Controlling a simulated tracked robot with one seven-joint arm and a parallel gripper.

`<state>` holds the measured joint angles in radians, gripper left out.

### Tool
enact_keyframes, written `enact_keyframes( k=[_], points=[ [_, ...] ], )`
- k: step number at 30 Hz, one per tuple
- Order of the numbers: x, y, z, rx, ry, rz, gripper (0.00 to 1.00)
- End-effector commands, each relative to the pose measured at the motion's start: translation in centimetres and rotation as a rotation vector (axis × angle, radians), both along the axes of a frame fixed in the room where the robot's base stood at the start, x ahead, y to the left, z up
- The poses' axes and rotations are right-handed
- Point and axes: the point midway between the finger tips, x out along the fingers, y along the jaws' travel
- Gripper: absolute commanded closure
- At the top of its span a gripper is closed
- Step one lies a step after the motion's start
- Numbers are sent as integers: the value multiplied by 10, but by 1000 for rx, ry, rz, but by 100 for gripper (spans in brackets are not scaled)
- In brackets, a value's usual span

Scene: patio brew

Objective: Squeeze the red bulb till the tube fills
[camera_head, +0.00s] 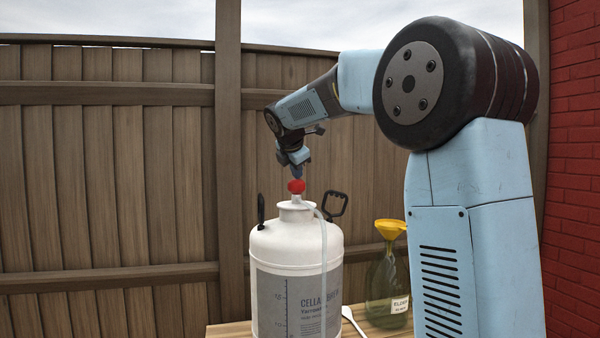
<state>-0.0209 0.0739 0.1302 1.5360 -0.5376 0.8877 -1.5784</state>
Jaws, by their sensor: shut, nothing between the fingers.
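The red bulb (297,186) sits on top of the white neck of a large white canister (292,240) with black handles and a printed label. A clear tube (324,262) curves from the neck down the canister's front right side. The tube looks pale, and I cannot tell what is inside it. My gripper (297,175) points down just above the bulb, its tips at or near the bulb's top. The gripper is small here; it is shut with nothing held. Whether it touches the bulb is hard to tell.
A green glass bottle (386,285) with a yellow funnel (390,228) stands right of the canister. A white utensil (352,320) lies between them on the wooden table (232,330). A wooden fence (110,200) is behind and a red brick wall (575,180) at right.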

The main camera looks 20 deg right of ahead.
Motion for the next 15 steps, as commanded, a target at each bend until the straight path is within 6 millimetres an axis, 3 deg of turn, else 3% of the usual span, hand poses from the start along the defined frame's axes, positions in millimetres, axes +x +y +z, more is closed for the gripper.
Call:
enact_keyframes(
  k=[1,15],
  points=[
    [1,0,-8,1,21,-2,100],
    [2,0,36,0,9,0,100]
  ],
)
